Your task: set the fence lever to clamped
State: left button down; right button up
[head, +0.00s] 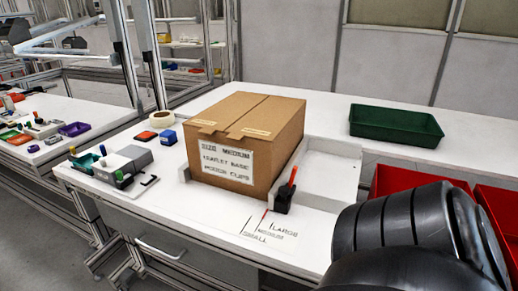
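The fence lever (293,175) has a thin orange-red handle that rises, leaning slightly right, from a black block (283,198). The block sits at the front end of the pale fence (290,168), just right of the cardboard box's front corner. A thin red mark (264,215) lies left of the block, beside printed lines labelled small, medium and large (270,228). I cannot read from this view whether the lever is clamped. Neither of my grippers is in view, and nothing touches the lever.
A cardboard box (222,165) marked "size medium" stands left of the fence. A large black rounded form fills the lower right and partly hides red bins (402,178). A green tray (395,128) lies behind. Small tools (112,165) sit left; the bench front is clear.

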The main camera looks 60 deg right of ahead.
aim_at(294, 171)
jog(key=i, duration=1.3)
jog(key=z, duration=0.5)
jog(key=k, duration=0.85)
jog(key=z, duration=1.2)
